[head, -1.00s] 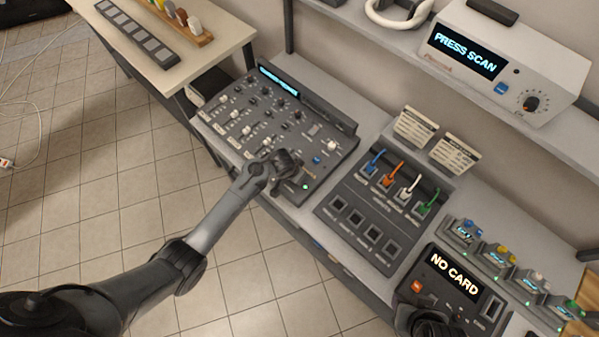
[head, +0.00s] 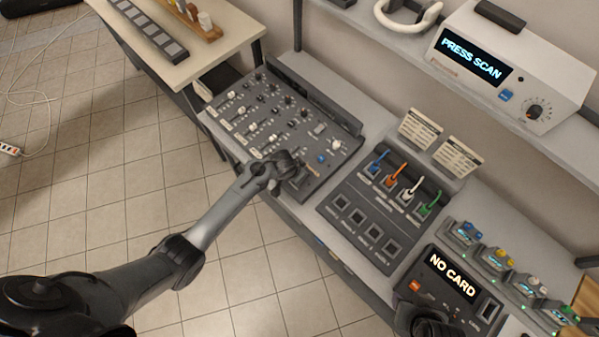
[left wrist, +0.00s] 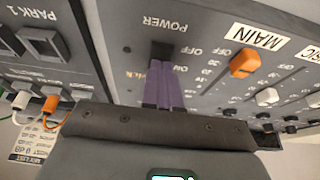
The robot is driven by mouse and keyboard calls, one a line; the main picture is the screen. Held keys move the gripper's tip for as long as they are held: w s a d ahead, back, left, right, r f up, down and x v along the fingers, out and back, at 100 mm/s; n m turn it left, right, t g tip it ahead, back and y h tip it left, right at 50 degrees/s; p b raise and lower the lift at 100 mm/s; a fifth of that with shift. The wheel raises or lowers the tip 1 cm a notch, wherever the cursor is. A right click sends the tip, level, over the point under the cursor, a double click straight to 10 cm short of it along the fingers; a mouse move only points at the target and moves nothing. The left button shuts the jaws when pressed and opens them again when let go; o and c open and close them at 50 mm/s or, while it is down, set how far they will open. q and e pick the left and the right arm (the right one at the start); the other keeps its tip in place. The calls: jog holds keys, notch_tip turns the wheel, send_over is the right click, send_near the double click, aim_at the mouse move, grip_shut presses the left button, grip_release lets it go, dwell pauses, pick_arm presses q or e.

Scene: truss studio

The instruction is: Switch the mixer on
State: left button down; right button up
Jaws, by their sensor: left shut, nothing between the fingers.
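The mixer (head: 275,125) is a dark grey console with rows of knobs and faders on the bench at upper middle. Its display strip (head: 291,84) is dark. My left gripper (head: 291,172) is at the mixer's near right corner, shut and empty. In the left wrist view, the purple fingertips (left wrist: 163,86) are together at the dark power switch (left wrist: 162,50), below the POWER label, and partly hide it. I cannot tell whether they touch it. A dark part of my right arm, possibly the right gripper (head: 428,322), shows at the bottom edge; its fingers are not clear.
Right of the mixer is a patch panel (head: 370,225) with coloured cables. Beyond it stands a box reading NO CARD (head: 452,275). A white device reading PRESS SCAN (head: 510,68) is on the upper shelf. An orange fader cap (left wrist: 244,62) is beside the fingers.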

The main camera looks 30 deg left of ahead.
pick_arm(q)
jog(key=p+v, duration=0.4)
jog(key=p, duration=0.1)
jog(key=shift+w+r, duration=0.15)
jog(key=shift+r, duration=0.1)
jog(key=p+v, duration=0.1)
jog(key=v, duration=0.8)
jog(key=shift+r, duration=0.3)
pick_arm(e)
notch_tip(320, 180, up, 6)
jog(key=shift+s+r, duration=0.15)
jog(key=shift+r, duration=0.05)
jog(key=shift+a, duration=0.1)
jog(key=shift+f, duration=0.15)
pick_arm(q)
jog(key=b, duration=0.5)
jog(key=shift+a+f+t, duration=0.1)
jog(key=shift+f+t, duration=0.05)
jog(key=shift+t, duration=0.15)
pick_arm(e)
jog(key=f, duration=0.5)
jog(key=shift+w+a, duration=0.25)
jog(key=shift+a, duration=0.15)
jog(key=shift+r, duration=0.1)
